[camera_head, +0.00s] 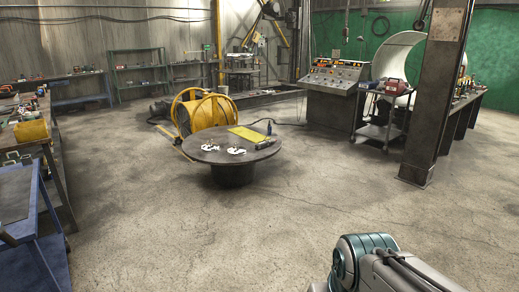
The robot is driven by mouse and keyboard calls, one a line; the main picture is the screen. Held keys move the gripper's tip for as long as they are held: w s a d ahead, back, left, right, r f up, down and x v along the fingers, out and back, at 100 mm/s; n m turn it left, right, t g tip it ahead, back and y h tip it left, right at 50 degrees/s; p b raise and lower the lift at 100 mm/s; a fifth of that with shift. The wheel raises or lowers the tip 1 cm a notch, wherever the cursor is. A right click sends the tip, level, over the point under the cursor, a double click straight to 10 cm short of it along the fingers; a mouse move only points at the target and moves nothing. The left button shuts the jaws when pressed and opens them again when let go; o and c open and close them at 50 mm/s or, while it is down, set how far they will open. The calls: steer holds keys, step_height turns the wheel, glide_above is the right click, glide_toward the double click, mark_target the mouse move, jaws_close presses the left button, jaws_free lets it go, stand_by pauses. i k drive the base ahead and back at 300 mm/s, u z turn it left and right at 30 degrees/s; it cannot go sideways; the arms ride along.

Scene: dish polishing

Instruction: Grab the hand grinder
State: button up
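A round dark table (197,151) stands in the middle of the floor, some distance ahead of me. A small dark grey elongated object (265,144), which looks like the hand grinder, lies near its right edge. Two shiny pale dishes lie on the table: a left dish (210,147) and a right dish (236,151). My gripper is not in view; only part of my own arm shows at the bottom right, far from the table.
A yellow reel (207,112) stands just behind the table. A steel pillar (434,100), a cart (379,132) and a control console (331,92) are to the right. A blue cart (18,205) and workbenches line the left. The concrete floor before the table is clear.

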mark_target(261, 145)
steer(key=z, duration=0.3)
steer(key=i, duration=3.85)
steer(key=u, duration=0.7)
steer(key=i, duration=0.7)
steer(key=u, duration=0.6)
steer(key=i, duration=1.5)
steer(key=z, duration=0.8)
steer(key=i, duration=1.1)
steer(key=z, duration=0.75)
